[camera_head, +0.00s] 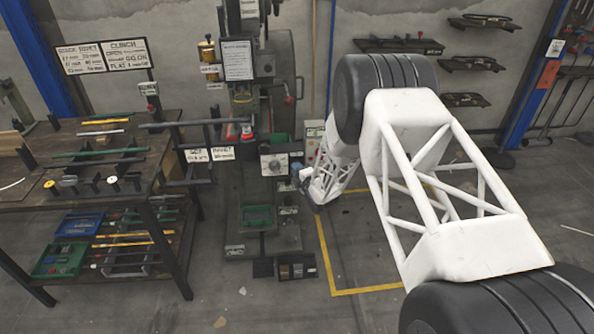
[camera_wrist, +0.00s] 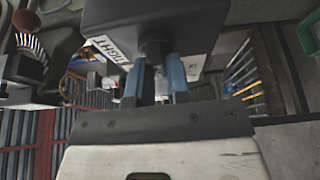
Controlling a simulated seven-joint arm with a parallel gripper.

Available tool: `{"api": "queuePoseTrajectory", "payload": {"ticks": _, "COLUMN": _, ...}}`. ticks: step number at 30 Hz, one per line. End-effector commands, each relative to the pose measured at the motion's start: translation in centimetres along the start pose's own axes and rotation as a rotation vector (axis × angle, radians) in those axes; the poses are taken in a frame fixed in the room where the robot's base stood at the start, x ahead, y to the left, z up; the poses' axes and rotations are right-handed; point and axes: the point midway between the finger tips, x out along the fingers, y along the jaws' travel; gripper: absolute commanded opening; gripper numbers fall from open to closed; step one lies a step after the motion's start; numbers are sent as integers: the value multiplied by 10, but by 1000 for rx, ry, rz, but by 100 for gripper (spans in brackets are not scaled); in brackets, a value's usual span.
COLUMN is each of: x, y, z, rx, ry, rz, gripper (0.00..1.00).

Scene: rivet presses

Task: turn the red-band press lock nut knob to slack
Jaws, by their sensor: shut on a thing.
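A dark lock nut knob (camera_wrist: 155,48) sits on the face of a dark box (camera_wrist: 190,14) in the wrist view. My gripper (camera_wrist: 156,72) has its two blue fingers closed around the knob's sides. A white label reading TIGHT (camera_wrist: 107,47) is at the left of the box face. Another white label (camera_wrist: 193,68) is at the right, its words too small to read. In the head view my gripper (camera_head: 299,177) is low beside the press (camera_head: 284,110), at the right of a box with white plates (camera_head: 275,164). The knob's pointer direction cannot be made out.
A workbench (camera_head: 120,152) with tools stands at the left. A green tray (camera_head: 256,216) sits low on the press base. A lever with a red end (camera_head: 290,99) sticks out at the press's right. Floor inside the yellow line (camera_head: 370,289) is clear.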

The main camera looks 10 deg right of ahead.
Motion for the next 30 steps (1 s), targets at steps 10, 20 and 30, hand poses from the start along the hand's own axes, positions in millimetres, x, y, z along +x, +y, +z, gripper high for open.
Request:
{"api": "queuePoseTrajectory", "payload": {"ticks": 10, "x": 0, "y": 0, "z": 0, "rx": -15, "ry": -1, "rz": -7, "gripper": 0}}
{"api": "queuePoseTrajectory", "payload": {"ticks": 20, "x": 0, "y": 0, "z": 0, "rx": -14, "ry": -1, "rz": -6, "gripper": 43}}
{"api": "queuePoseTrajectory", "payload": {"ticks": 30, "x": -2, "y": 0, "z": 0, "rx": -14, "ry": -1, "rz": -6, "gripper": 43}}
